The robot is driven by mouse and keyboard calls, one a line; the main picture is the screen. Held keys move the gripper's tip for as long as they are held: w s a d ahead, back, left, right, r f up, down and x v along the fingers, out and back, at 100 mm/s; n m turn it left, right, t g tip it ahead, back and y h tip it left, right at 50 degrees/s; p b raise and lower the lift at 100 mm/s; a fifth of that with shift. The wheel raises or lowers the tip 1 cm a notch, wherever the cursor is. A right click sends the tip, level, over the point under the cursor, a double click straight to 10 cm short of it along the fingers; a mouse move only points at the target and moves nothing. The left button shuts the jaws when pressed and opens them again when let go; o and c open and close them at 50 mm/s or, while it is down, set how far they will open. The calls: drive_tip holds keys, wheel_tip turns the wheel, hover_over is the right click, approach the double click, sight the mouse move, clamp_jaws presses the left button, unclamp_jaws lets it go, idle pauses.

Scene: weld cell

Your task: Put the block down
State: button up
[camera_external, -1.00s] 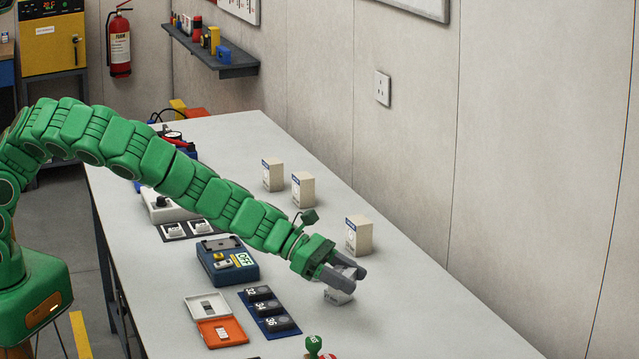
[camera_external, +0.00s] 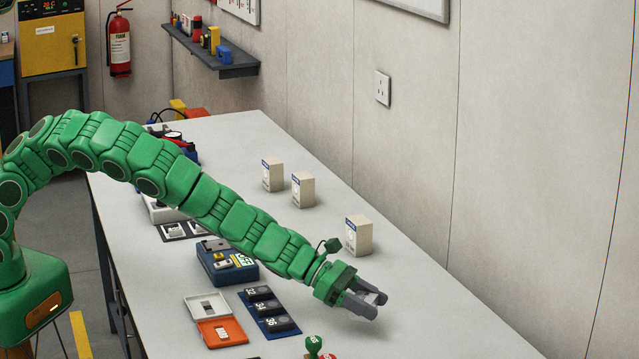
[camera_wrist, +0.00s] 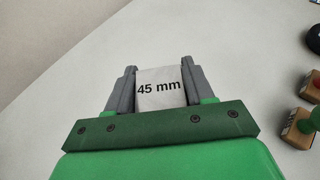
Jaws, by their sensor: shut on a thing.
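My gripper (camera_external: 374,305) is low over the bare grey table (camera_external: 420,330), right of the blue pad with black pieces. It is shut on a pale block marked "45 mm" (camera_wrist: 159,88), which sits between the two grey fingers (camera_wrist: 158,90) in the wrist view. In the external view the block is hidden by the fingers. I cannot tell whether the block touches the table.
White cartons (camera_external: 358,236) stand in a row along the wall side. The blue pad (camera_external: 268,312), an orange-and-white case (camera_external: 222,332) and a blue box (camera_external: 228,262) lie to the left. Wooden stamps (camera_wrist: 303,125) are at the right in the wrist view.

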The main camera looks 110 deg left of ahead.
drive_tip(key=shift+w+a+f, duration=0.1)
drive_tip(key=shift+w+f, duration=0.1)
drive_tip(key=shift+f, duration=1.55)
drive_tip(key=o, duration=1.2)
drive_tip(key=shift+f, duration=0.1)
drive_tip(key=shift+s+r, duration=0.15)
drive_tip(key=shift+r, duration=0.05)
